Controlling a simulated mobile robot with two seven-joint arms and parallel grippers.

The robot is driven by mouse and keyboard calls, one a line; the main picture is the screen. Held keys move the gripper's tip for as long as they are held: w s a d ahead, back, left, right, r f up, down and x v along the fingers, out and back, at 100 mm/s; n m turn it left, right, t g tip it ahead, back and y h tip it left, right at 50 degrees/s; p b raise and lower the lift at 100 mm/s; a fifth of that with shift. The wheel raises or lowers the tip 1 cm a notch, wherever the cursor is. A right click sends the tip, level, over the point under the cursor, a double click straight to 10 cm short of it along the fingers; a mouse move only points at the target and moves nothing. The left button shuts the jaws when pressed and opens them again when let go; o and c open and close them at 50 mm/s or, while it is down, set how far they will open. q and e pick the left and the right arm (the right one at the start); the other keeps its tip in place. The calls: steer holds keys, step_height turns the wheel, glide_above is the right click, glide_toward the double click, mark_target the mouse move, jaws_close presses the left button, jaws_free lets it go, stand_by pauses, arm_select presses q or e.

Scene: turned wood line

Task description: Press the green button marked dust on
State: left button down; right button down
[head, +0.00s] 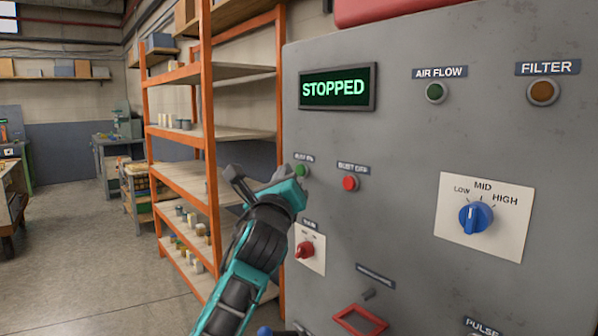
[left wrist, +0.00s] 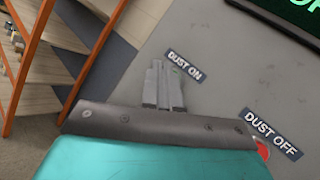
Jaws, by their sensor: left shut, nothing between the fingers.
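The green dust on button (head: 301,171) is on the grey panel (head: 400,130), under its small label, left of the red dust off button (head: 350,183). My left gripper (head: 290,172) is shut and empty, with its tips at or just in front of the green button; I cannot tell whether they touch. In the left wrist view the shut fingers (left wrist: 164,75) point at the panel beside the DUST ON label (left wrist: 184,66) and hide the green button. The display (head: 338,87) reads STOPPED.
Below the buttons are a red switch (head: 305,250) and a red frame (head: 360,321). A blue LOW-MID-HIGH knob (head: 475,217) is at the right. An orange shelf rack (head: 207,130) stands close to the panel's left edge. Open floor (head: 90,250) lies further left.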

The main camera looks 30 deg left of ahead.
arm_select(q)
steer(key=shift+w+r, duration=0.1)
steer(key=shift+w, duration=0.05)
stand_by(0.5)
steer(key=shift+w+d+p, duration=0.15)
steer(key=shift+w+p, duration=0.1)
steer(key=shift+p, duration=0.05)
steer(key=shift+w+d, duration=0.15)
steer(key=shift+w, duration=0.15)
stand_by(0.7)
steer(key=shift+s+p, duration=0.1)
steer(key=shift+p, duration=0.2)
steer(key=shift+s+a+p, duration=0.3)
steer(key=shift+s+p, duration=0.05)
steer(key=shift+s, duration=0.25)
